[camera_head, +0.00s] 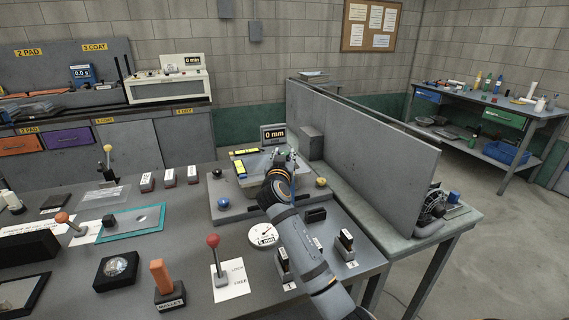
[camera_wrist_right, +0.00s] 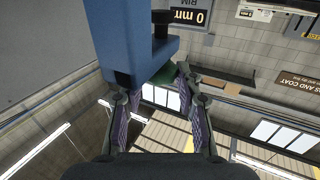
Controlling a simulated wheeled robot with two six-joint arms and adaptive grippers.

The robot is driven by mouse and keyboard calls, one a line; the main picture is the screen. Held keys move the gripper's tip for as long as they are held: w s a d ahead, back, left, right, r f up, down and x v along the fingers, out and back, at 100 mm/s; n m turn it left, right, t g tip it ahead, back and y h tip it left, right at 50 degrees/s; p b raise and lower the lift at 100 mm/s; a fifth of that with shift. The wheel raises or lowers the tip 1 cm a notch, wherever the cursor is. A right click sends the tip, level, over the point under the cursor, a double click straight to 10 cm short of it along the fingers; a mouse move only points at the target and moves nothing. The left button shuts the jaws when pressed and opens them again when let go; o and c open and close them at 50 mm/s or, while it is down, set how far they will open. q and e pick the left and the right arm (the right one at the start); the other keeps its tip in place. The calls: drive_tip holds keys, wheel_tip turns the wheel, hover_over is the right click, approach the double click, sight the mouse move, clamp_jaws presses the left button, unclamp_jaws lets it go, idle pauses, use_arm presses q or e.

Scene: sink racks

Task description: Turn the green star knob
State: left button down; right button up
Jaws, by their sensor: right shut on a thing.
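My right gripper (camera_head: 284,164) reaches over the grey device with the 0 mm display (camera_head: 273,135) on the bench. In the right wrist view, its two fingers (camera_wrist_right: 162,84) close around a small dark green part (camera_wrist_right: 164,76), which looks like the green star knob. The knob sits against a blue-grey block (camera_wrist_right: 130,40), and only part of it shows. In the head view, my gripper hides the knob. My left gripper is not in view.
A tall grey panel (camera_head: 350,150) stands right of the device. A red-topped lever (camera_head: 213,241), a round dial (camera_head: 265,234) and an orange handle (camera_head: 161,276) stand near my right arm. Yellow and blue balls sit on the device's base plate (camera_head: 240,211).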

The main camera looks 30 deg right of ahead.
drive_tip(key=shift+r, duration=0.1)
idle(0.3)
drive_tip(key=o, duration=1.2)
drive_tip(key=v, duration=1.2)
